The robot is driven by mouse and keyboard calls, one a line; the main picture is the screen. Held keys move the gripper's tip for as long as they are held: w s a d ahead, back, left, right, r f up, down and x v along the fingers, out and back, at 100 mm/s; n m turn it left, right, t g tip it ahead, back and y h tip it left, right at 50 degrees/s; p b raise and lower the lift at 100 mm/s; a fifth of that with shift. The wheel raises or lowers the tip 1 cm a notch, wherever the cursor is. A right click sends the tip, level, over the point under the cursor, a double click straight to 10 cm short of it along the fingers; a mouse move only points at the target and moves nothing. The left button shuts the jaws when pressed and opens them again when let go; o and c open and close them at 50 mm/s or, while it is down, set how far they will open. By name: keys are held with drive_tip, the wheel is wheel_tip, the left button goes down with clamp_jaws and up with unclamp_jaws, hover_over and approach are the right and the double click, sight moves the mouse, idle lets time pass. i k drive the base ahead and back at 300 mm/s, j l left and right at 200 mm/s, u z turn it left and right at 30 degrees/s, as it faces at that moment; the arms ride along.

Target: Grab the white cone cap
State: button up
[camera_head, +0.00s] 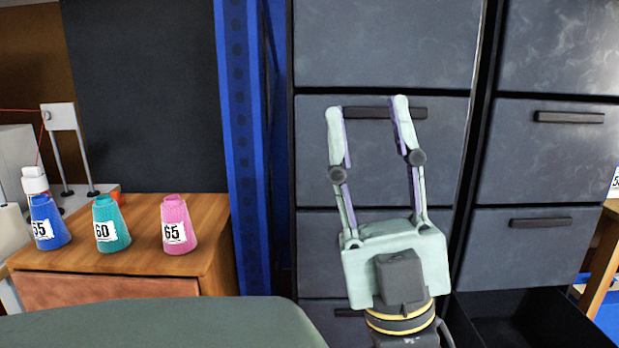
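The white cone cap (35,180) is at the far left, directly above the top of the blue cone (48,222) labelled 55.
A teal cone (110,224) and a pink cone (178,225) stand on the wooden table (130,262) beside the blue one. A blue upright post (243,140) separates the table from the grey drawer cabinet (385,45). An open lower drawer (530,318) juts out at right.

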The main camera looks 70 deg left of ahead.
sight(34, 181)
drive_tip(key=u, duration=3.55)
drive_tip(key=i+j+z, duration=0.15)
drive_tip(key=j+z, duration=0.6)
drive_tip(key=z, duration=0.15)
drive_tip(key=i+j+z, duration=0.1)
drive_tip(key=j+z, duration=0.15)
drive_tip(key=j, duration=2.3)
drive_tip(key=i+j, duration=0.1)
drive_tip(key=j, duration=0.15)
drive_tip(key=i+j, duration=0.15)
drive_tip(key=j+z, duration=0.05)
